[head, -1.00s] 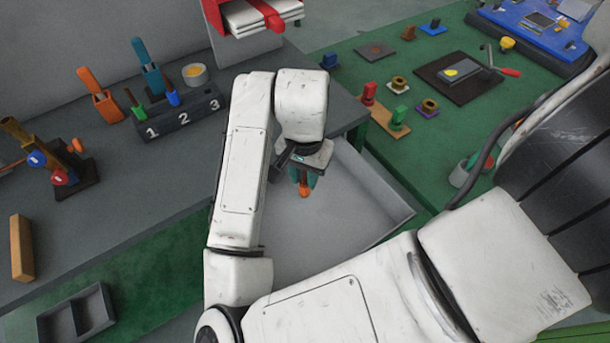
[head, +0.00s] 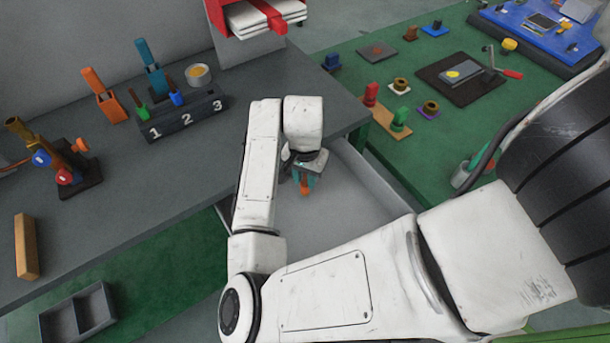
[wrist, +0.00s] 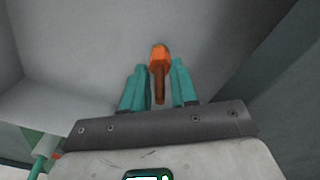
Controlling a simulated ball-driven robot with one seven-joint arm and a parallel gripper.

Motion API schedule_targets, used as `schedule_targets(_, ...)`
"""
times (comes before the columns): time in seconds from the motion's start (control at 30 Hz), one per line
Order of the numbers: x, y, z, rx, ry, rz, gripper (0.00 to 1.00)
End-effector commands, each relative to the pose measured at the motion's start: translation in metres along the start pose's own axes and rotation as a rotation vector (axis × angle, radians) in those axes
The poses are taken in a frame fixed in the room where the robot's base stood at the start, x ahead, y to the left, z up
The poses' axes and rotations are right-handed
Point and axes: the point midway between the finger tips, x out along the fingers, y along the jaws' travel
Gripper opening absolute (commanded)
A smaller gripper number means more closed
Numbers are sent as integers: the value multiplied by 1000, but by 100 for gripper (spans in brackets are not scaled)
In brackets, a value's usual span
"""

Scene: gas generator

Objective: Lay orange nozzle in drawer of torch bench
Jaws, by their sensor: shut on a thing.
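The orange nozzle (wrist: 160,60) has an orange tip and a brown stem. My gripper (wrist: 158,82) is shut on it, with the teal fingers on either side of the stem in the wrist view. In the head view the nozzle (head: 305,188) shows as a small orange spot below my gripper (head: 304,178). The open grey drawer (head: 376,180) of the torch bench (head: 120,205) lies under my gripper. The nozzle is over the drawer's inside; I cannot tell whether it touches the floor. My arm hides much of the drawer.
A rack numbered 1 to 3 (head: 185,122) stands on the bench, beside an orange holder (head: 104,96). A red dispenser (head: 245,14) is at the back. A green table (head: 430,155) with small parts lies right of the drawer. A grey tray (head: 78,313) is at lower left.

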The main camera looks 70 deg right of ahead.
Motion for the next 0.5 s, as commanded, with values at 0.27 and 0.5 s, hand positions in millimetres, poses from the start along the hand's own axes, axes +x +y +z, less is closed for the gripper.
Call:
schedule_targets(0.27,2,0,0,0,0,0,34)
schedule_targets(0.5,2,0,0,0,0,0,54)
